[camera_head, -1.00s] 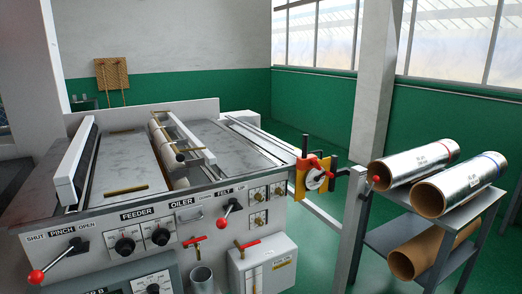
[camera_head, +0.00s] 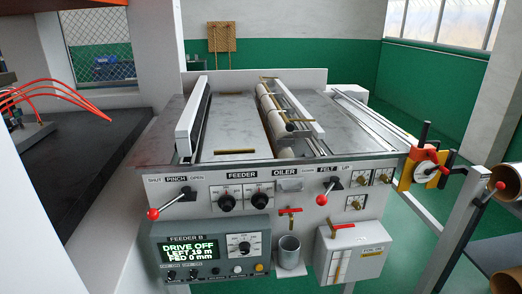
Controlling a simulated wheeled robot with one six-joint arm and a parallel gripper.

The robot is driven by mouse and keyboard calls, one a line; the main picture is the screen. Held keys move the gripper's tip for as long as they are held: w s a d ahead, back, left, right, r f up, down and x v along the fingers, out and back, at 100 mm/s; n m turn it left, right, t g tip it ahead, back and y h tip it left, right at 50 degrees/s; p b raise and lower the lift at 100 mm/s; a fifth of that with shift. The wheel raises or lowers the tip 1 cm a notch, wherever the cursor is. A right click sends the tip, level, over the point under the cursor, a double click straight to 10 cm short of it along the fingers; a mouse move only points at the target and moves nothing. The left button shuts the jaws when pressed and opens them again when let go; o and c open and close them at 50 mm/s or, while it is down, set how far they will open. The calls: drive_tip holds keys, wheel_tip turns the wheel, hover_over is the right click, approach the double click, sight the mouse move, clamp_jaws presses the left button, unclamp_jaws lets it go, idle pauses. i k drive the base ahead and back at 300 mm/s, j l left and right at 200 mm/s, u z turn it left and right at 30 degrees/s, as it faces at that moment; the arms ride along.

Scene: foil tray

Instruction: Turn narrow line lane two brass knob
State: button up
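Small brass knobs sit on pale plates at the right end of the machine's front panel. Two are side by side, a left one (camera_head: 365,176) and a right one (camera_head: 384,177), and a lower one (camera_head: 355,203) is beneath them. Their labels are too small to read, so I cannot tell which is narrow line lane two. Nothing touches these knobs. My gripper is not in view.
The panel also has black feeder dials (camera_head: 228,201), a red-ball pinch lever (camera_head: 172,203) and a felt lever (camera_head: 328,190). A grey control box (camera_head: 210,245) reads DRIVE OFF. A metal cup (camera_head: 289,252) and white box (camera_head: 352,255) protrude below. A yellow bracket (camera_head: 406,168) juts out right.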

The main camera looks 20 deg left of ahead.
sight(384, 177)
drive_tip(key=i+l+u, duration=0.15)
drive_tip(key=u, duration=0.2)
drive_tip(key=i+l+u, duration=0.5)
drive_tip(key=u, duration=0.15)
drive_tip(key=i, duration=0.1)
